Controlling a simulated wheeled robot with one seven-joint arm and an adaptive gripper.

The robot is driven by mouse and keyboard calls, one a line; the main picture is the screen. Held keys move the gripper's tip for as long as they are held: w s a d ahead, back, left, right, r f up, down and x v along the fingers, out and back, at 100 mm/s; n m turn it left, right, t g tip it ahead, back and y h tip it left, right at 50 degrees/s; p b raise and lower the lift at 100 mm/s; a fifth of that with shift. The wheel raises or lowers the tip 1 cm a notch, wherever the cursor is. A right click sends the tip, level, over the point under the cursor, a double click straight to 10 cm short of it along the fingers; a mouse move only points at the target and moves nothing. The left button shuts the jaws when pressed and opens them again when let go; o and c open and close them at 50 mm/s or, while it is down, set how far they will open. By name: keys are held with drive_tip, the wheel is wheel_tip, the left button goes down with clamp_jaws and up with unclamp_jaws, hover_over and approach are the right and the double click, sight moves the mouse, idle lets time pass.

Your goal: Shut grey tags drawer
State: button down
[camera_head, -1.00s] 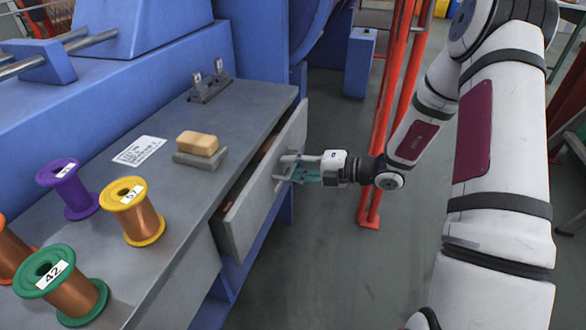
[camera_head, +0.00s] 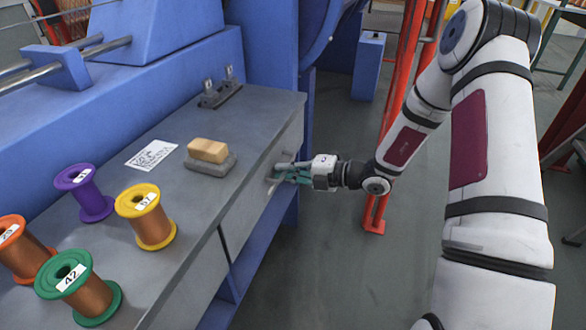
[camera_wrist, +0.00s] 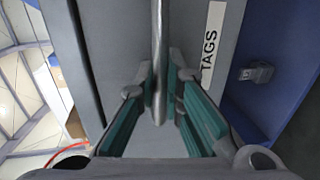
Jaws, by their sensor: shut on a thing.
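The grey tags drawer (camera_head: 262,208) is in the front of the grey bench, below its top. In the head view its front sits close to flush with the bench, with no open gap showing. In the wrist view the drawer front (camera_wrist: 225,40) carries a white label (camera_wrist: 211,50) reading "TAGS". A metal bar handle (camera_wrist: 159,50) runs down the middle of that view, between my teal finger pads. My gripper (camera_head: 277,174) is shut on the handle, at the right side of the bench. The inside of the drawer is hidden.
On the bench top (camera_head: 200,205) stand several wire spools, including a yellow one (camera_head: 147,218) and a green one (camera_head: 80,290). A tan block on a grey base (camera_head: 208,152) and a printed card (camera_head: 151,155) lie behind them. Red posts (camera_head: 395,110) stand right of the bench.

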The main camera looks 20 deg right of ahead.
drive_tip(key=c, duration=1.7)
unclamp_jaws()
drive_tip(key=shift+w+a, duration=0.15)
drive_tip(key=shift+a, duration=0.05)
drive_tip(key=shift+d, duration=0.1)
drive_tip(key=v, duration=1.2)
